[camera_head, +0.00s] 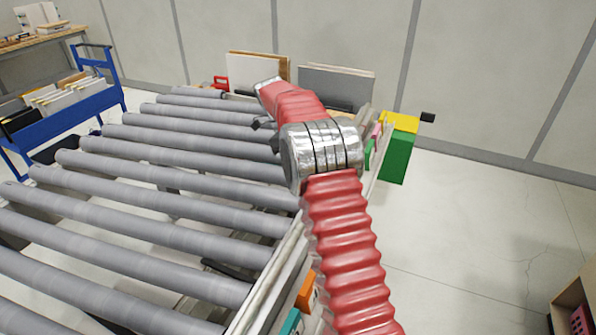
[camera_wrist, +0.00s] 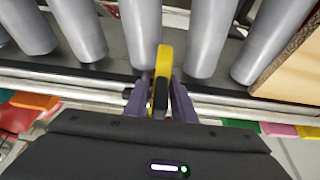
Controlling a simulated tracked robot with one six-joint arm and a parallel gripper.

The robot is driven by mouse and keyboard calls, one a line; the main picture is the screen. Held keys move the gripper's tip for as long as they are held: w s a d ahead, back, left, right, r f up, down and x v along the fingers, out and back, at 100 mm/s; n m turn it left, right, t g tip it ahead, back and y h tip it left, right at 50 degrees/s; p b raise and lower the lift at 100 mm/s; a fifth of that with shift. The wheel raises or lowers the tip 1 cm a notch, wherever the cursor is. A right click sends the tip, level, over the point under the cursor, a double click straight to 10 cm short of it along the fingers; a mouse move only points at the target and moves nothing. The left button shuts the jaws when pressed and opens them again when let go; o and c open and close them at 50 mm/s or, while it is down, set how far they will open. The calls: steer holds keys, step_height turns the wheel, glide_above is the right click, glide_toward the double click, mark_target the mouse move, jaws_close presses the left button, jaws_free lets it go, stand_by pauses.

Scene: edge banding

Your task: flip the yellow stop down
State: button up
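The yellow stop (camera_wrist: 164,58) stands up at the edge of the roller conveyor in the wrist view, with a black part low on its near side. My gripper (camera_wrist: 161,82) has its two purple fingers on either side of the stop, its tips close to it. The stop's top reaches beyond the fingertips. I cannot tell whether the fingers touch it or leave a small gap. In the head view my red-sleeved arm reaches over the conveyor's right side, and I cannot make out the stop there.
Grey conveyor rollers (camera_head: 172,207) fill the left. A wooden panel (camera_wrist: 291,62) lies close to the right of the gripper in the wrist view. A blue cart (camera_head: 75,108) stands far left.

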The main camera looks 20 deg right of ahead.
steer(key=shift+o, duration=0.8)
steer(key=shift+r, duration=0.15)
